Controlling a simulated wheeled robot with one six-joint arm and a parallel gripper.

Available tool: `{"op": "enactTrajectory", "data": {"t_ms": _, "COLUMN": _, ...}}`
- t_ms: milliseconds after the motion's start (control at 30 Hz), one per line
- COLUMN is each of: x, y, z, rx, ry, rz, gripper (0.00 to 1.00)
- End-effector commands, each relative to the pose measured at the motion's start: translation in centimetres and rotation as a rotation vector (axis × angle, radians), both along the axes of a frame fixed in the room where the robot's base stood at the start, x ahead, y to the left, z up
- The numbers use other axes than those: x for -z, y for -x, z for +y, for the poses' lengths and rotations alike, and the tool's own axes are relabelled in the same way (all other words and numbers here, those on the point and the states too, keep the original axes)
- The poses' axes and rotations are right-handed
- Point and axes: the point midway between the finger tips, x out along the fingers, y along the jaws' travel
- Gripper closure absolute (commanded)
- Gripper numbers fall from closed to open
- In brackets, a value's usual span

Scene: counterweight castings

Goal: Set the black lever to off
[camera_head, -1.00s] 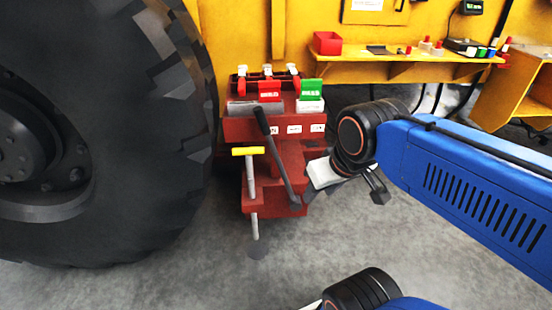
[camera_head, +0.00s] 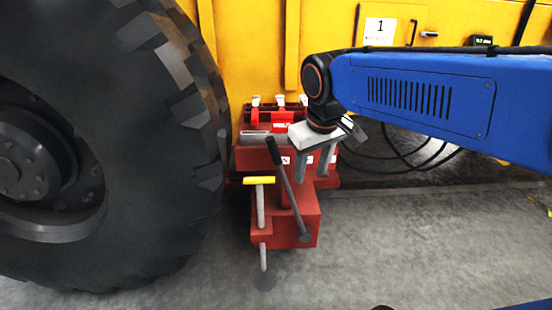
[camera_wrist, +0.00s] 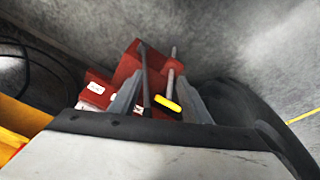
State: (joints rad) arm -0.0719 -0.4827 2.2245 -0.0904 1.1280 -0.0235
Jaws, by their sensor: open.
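The black lever (camera_head: 289,187) has a dark grip and a grey rod. It leans on the front of the red stand (camera_head: 283,218), its grip up and to the left and its foot low on the right. My gripper (camera_head: 313,177) is open and empty, fingers pointing down, just right of the lever's upper part in the head view. In the wrist view the lever (camera_wrist: 146,80) shows between the two fingers (camera_wrist: 158,85), with a yellow-handled grey rod (camera_wrist: 167,103) beside it. I cannot tell the depth between fingers and lever. My gripper hides part of the stand's right side.
A yellow T-handle (camera_head: 259,181) on a grey rod stands left of the lever. A large black tyre (camera_head: 150,130) fills the left. Red switches (camera_head: 281,121) and white labels sit on the stand. Cables (camera_head: 400,150) hang behind at right. The floor in front is clear.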

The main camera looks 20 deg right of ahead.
Motion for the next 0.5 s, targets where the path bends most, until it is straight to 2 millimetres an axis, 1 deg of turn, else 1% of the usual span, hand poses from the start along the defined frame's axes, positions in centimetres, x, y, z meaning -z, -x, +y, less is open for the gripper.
{"op": "enactTrajectory", "data": {"t_ms": 33, "x": -0.7, "y": -1.5, "z": 0.2, "rx": -0.01, "ry": 0.011, "rz": 0.016, "gripper": 0.57}}
{"op": "enactTrajectory", "data": {"t_ms": 200, "x": -2.7, "y": -6.1, "z": 0.7, "rx": -0.044, "ry": 0.051, "rz": 0.064, "gripper": 0.57}}
{"op": "enactTrajectory", "data": {"t_ms": 500, "x": -5.0, "y": -14.4, "z": 2.2, "rx": -0.094, "ry": 0.123, "rz": 0.148, "gripper": 0.57}}
